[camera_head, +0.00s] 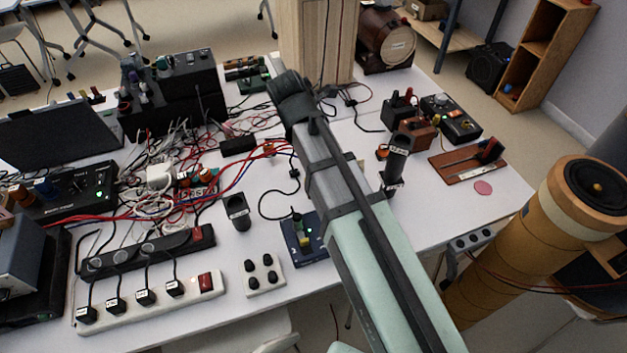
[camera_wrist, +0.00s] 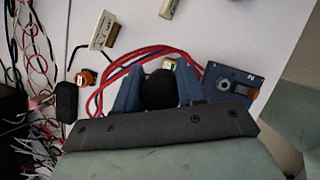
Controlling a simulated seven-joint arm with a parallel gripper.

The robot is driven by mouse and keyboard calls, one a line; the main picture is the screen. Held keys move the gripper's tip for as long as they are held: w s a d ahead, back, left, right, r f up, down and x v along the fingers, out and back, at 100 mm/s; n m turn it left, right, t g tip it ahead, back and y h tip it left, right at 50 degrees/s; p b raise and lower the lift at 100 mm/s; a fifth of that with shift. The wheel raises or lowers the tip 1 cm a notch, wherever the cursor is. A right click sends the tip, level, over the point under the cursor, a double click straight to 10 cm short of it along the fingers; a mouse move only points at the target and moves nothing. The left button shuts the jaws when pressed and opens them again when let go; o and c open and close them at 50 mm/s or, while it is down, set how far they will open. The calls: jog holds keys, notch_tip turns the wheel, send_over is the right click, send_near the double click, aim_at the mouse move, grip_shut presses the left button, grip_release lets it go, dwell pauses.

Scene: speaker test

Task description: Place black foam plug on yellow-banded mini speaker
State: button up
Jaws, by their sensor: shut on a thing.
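In the wrist view, my gripper (camera_wrist: 159,84) is shut on the black foam plug (camera_wrist: 160,89), a dark rounded piece between its two blue-grey fingers. Just beyond the plug is a small thing with yellow and pale parts (camera_wrist: 168,64), mostly hidden. I cannot tell whether it is the yellow-banded mini speaker, nor whether the plug touches it. In the head view my arm crosses the table, and its fingers and the plug are not clearly visible. A blue board (camera_head: 304,250) there carries small yellow and green parts, close beside my arm.
Red and blue cables (camera_wrist: 112,75) loop around the fingers in the wrist view. A black upright cup (camera_head: 237,211) and a white plate with several black knobs (camera_head: 263,275) stand left of my arm. A dark cylinder (camera_head: 397,160) stands to its right. Cable clutter fills the left.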

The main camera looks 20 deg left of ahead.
jog(key=shift+s+d+f+n, duration=0.2)
jog(key=shift+s+d+n, duration=0.3)
jog(key=shift+s+d, duration=0.05)
jog(key=shift+a+f+n+y, duration=0.1)
jog(key=shift+a+n+y, duration=0.1)
jog(key=shift+n+y, duration=0.4)
jog(key=shift+a+n+y, duration=0.15)
jog(key=shift+n+y, duration=0.05)
jog(key=shift+n, duration=0.7)
jog(key=shift+f, duration=4.9)
jog(key=o, duration=1)
jog(key=shift+f, duration=0.1)
jog(key=v, duration=1.2)
